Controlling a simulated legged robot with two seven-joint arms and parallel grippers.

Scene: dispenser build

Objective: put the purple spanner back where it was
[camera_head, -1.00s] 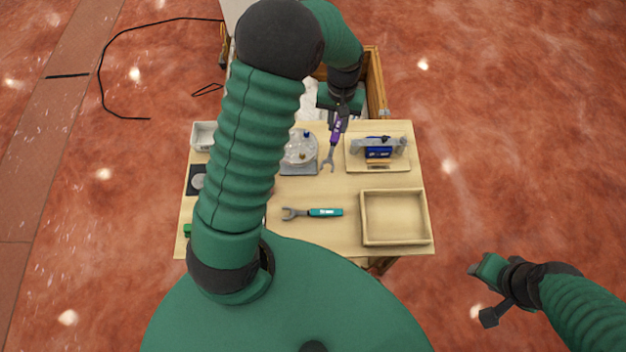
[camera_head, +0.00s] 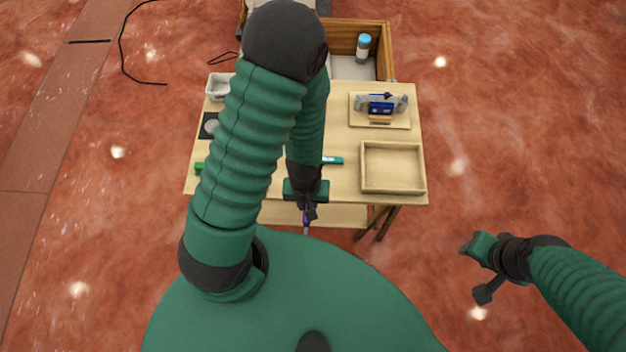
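The purple spanner (camera_head: 306,217) is in my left gripper (camera_head: 309,210), which is shut on it just past the table's near edge, over a lower shelf. Only a small part of the spanner shows below the fingers; my own arm and body hide the rest. A teal-handled spanner (camera_head: 333,160) lies on the table, mostly covered by my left arm.
The wooden table (camera_head: 345,185) holds an empty wooden tray (camera_head: 392,192) at the right and a board with a blue device (camera_head: 381,104) behind it. A grey bin (camera_head: 218,88) stands at the back left. A crate (camera_head: 386,50) with a blue-capped bottle (camera_head: 363,48) is behind the table.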

